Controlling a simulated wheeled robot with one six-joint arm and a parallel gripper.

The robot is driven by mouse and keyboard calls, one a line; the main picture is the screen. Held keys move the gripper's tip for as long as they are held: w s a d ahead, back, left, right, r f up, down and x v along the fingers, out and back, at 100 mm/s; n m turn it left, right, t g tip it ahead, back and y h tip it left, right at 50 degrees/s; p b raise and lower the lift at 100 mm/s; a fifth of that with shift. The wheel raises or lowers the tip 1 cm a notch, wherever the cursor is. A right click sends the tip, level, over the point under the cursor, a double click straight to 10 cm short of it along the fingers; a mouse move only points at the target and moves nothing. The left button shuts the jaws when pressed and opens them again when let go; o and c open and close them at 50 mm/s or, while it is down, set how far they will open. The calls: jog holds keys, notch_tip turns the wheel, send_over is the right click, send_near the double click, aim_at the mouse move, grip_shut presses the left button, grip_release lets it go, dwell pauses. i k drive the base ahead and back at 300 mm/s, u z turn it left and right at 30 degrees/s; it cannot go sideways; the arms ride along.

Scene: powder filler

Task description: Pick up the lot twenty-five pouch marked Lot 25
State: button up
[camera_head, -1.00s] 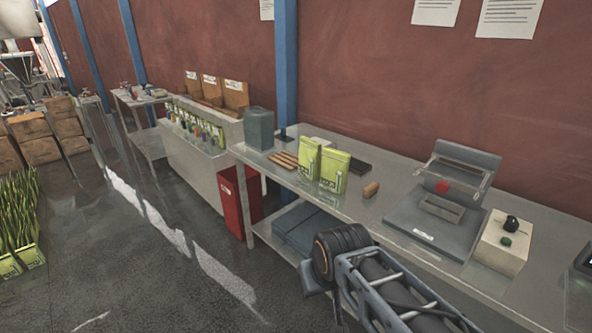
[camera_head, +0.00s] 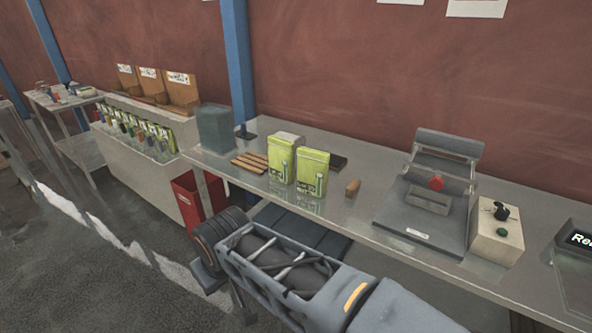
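My arm reaches in from the bottom, in front of the table and below the pouches.
A red bin (camera_head: 188,201) stands on the floor. Free tabletop lies before the pouches.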

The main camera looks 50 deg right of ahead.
aim_at(312, 165)
jog(key=z, duration=0.35)
jog(key=i, duration=0.7)
jog(key=z, duration=0.6)
